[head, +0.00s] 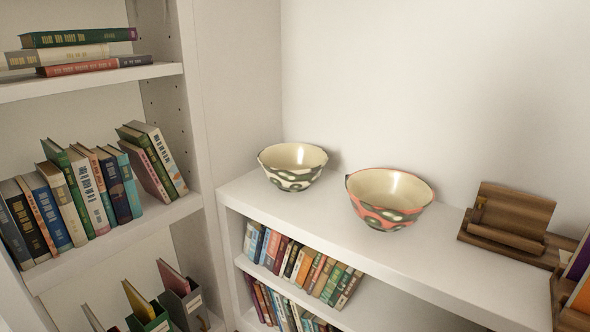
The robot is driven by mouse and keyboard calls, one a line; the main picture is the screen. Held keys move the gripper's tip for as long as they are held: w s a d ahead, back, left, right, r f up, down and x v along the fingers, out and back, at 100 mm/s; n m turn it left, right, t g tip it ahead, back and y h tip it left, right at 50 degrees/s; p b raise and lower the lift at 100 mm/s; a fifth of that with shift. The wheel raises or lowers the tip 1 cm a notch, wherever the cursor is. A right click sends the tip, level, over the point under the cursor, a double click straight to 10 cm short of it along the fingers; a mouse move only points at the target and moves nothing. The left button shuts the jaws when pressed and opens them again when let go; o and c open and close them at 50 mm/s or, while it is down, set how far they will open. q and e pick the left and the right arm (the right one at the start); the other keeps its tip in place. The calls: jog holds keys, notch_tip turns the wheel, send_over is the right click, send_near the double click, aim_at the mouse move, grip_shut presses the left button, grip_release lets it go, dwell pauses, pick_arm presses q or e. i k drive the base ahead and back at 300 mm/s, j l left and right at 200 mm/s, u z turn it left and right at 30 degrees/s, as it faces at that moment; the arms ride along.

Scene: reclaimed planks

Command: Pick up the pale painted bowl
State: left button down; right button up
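Two painted bowls stand upright on top of a low white bookcase in the head view. The paler bowl (292,168) is on the left, with a cream inside and a cream and dark green pattern outside. The other bowl (389,200) is to its right and nearer, with a coral red rim and a red, cream and green pattern. The two bowls are apart, and both look empty inside. Neither of my grippers shows in the view.
The low bookcase top (330,216) is clear around the bowls. A wooden stand (508,218) is on its right. A tall white bookcase (110,80) with several books rises at left, close to the pale bowl. A wall stands behind the bowls.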

aim_at(293, 167)
jog(key=i+z, duration=0.1)
jog(key=z, duration=0.25)
jog(key=i+z, duration=0.15)
jog(key=z, duration=0.2)
jog(key=i+z, duration=0.1)
jog(key=z, duration=0.25)
jog(key=j, duration=0.25)
jog(key=k+j, duration=0.15)
jog(key=j, duration=0.15)
jog(key=l, duration=0.25)
jog(key=i+l, duration=0.15)
jog(key=l+z, duration=0.05)
jog(key=l, duration=0.05)
